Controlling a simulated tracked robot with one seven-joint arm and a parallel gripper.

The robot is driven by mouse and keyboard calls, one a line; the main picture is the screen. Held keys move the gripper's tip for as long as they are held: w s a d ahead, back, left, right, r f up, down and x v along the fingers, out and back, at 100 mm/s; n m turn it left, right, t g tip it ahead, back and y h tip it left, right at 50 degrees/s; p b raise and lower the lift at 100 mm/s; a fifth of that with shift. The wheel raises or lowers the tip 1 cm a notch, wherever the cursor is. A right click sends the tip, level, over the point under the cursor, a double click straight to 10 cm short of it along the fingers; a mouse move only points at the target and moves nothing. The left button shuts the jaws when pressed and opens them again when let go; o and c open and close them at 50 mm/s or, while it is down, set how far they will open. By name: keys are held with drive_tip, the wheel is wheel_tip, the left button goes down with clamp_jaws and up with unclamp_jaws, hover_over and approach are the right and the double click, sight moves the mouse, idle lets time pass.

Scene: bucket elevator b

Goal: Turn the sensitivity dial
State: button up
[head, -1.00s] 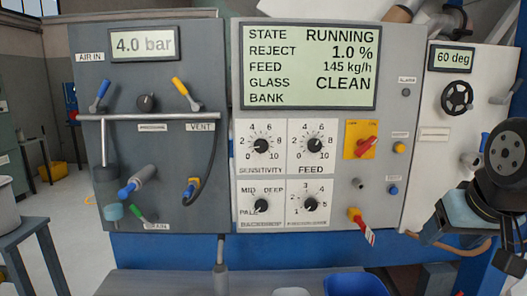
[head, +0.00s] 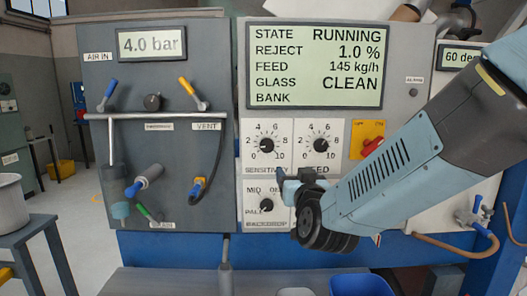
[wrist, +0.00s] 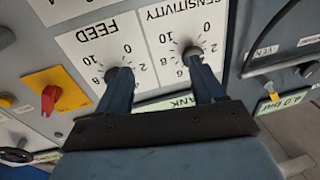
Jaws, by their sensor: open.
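The sensitivity dial (head: 267,146) is a small black knob on a white numbered plate, left of the feed dial (head: 320,146). In the head view my gripper (head: 292,176) is in front of the panel, just below and between these two dials, covering part of their labels. In the wrist view, turned over, my open gripper (wrist: 160,72) has its fingers apart with nothing between them. One fingertip overlaps the lower edge of the sensitivity dial (wrist: 192,51); the other overlaps the feed dial (wrist: 116,74). I cannot tell whether either fingertip touches.
A display (head: 315,66) reads RUNNING, above the dials. A red switch on a yellow plate (head: 367,139) is right of the feed dial. The backdrop dial (head: 266,206) is below. A grey panel with levers and a pipe (head: 160,117) is at left.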

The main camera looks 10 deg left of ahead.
sight(266, 146)
drive_tip(key=s+a+f+t+h, duration=0.1)
drive_tip(key=s+a+t+h, duration=0.1)
drive_tip(key=s+a+t, duration=0.3)
drive_tip(key=shift+m+g, duration=0.3)
drive_tip(key=shift+m, duration=0.2)
drive_tip(key=x, duration=0.8)
drive_tip(key=a+x, duration=0.1)
drive_tip(key=x, duration=0.4)
drive_tip(key=shift+s+r, duration=0.15)
drive_tip(key=c, duration=1)
drive_tip(key=shift+o, duration=0.2)
drive_tip(key=shift+s+a+y, duration=0.15)
drive_tip(key=shift+a+y, duration=0.1)
drive_tip(key=shift+y, duration=0.15)
drive_tip(key=shift+d, duration=0.25)
drive_tip(key=shift+c, duration=0.3)
